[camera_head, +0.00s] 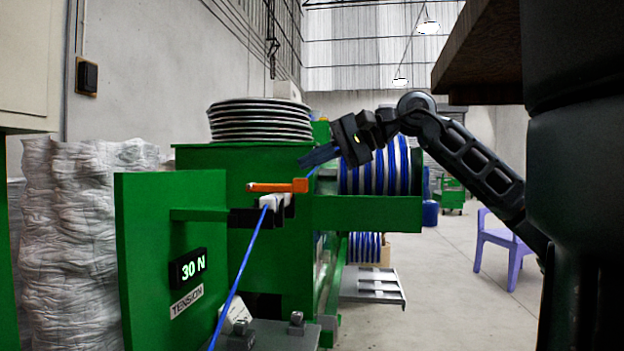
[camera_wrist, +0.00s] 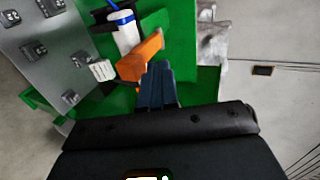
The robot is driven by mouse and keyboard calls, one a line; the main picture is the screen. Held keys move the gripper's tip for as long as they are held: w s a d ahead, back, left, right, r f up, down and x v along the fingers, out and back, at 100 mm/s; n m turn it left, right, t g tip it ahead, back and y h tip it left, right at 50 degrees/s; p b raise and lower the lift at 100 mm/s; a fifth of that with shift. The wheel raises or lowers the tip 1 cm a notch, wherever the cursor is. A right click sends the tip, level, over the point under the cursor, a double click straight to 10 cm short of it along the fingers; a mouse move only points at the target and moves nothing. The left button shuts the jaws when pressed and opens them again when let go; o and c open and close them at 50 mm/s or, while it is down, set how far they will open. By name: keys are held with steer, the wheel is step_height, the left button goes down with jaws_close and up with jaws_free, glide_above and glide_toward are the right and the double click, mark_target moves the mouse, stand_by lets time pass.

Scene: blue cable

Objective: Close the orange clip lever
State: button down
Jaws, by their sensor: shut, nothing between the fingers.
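The orange clip lever (camera_head: 278,186) lies roughly level above the white clip (camera_head: 270,202) on a black mount at the green machine. The blue cable (camera_head: 240,265) rises from the lower left to this clip. In the wrist view the lever (camera_wrist: 140,57) stands out at an angle beside the white clip body (camera_wrist: 124,33). My gripper (camera_head: 316,157) is shut and empty, above and right of the lever's thick end in the head view. In the wrist view its fingertips (camera_wrist: 159,68) appear close beside the lever; I cannot tell whether they touch it.
A green panel (camera_head: 150,240) with a "30 N" tension display (camera_head: 188,268) stands at left. A blue cable drum (camera_head: 378,172) is behind my gripper. Stacked discs (camera_head: 260,120) sit on the green machine. Open floor and a purple chair (camera_head: 502,245) lie to the right.

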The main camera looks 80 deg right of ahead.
steer(key=shift+s+f+b, duration=0.2)
steer(key=shift+f+b, duration=0.3)
steer(key=shift+b, duration=0.1)
steer(key=shift+s+f+b, duration=0.15)
steer(key=shift+f+b, duration=0.35)
steer(key=shift+b, duration=0.1)
steer(key=shift+f, duration=0.25)
steer(key=shift+r, duration=0.1)
